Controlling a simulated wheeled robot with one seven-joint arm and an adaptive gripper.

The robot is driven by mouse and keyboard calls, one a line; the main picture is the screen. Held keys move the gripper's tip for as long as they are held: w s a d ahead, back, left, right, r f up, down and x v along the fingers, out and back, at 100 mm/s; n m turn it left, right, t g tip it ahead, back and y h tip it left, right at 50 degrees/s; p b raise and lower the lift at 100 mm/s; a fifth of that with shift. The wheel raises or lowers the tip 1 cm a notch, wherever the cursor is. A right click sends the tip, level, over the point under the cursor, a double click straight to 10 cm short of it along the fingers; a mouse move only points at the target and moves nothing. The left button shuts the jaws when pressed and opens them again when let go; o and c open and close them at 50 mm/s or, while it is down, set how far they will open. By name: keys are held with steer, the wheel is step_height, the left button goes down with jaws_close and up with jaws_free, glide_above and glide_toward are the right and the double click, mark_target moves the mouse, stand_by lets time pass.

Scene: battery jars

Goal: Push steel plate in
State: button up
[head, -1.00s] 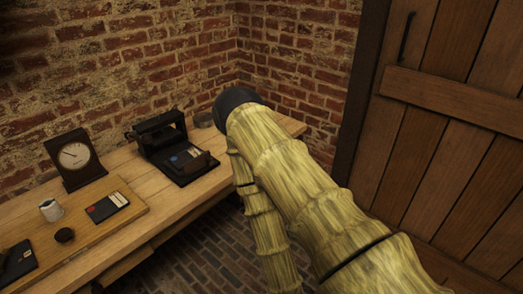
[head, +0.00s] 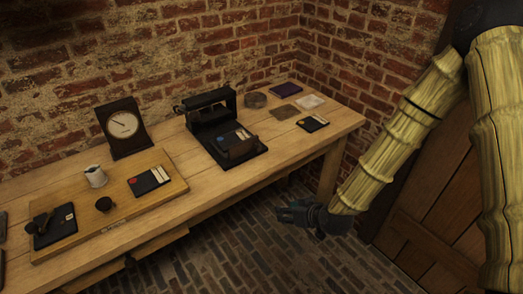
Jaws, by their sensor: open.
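A black press-like device (head: 211,108) with an upright frame stands on the table near the wall. A dark block with a blue mark (head: 236,138) sits on its base, with a dark rounded piece (head: 240,149) in front. To the right lie flat plates: a grey-brown one (head: 285,113) and a paler one (head: 310,101). I cannot tell which piece is the steel plate. My gripper (head: 284,210) is open and empty, pointing left. It appears in front of the table's front edge against the brick floor, apart from the device.
A round tin (head: 255,100), a purple book (head: 286,88) and a black card (head: 312,124) lie at right.

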mark_target(259, 148)
steer(key=w+a+r+n+t+y, duration=0.1)
steer(key=w+a+r+t, duration=0.1)
steer(key=w+r, duration=0.45)
steer(key=w+a+r+n+t+y, duration=0.15)
steer(key=w+r, duration=0.25)
steer(key=r, duration=0.5)
steer(key=p+x, duration=0.1)
steer(key=x, duration=0.9)
steer(key=shift+w+f, duration=0.3)
steer(key=shift+f, duration=0.05)
jaws_close()
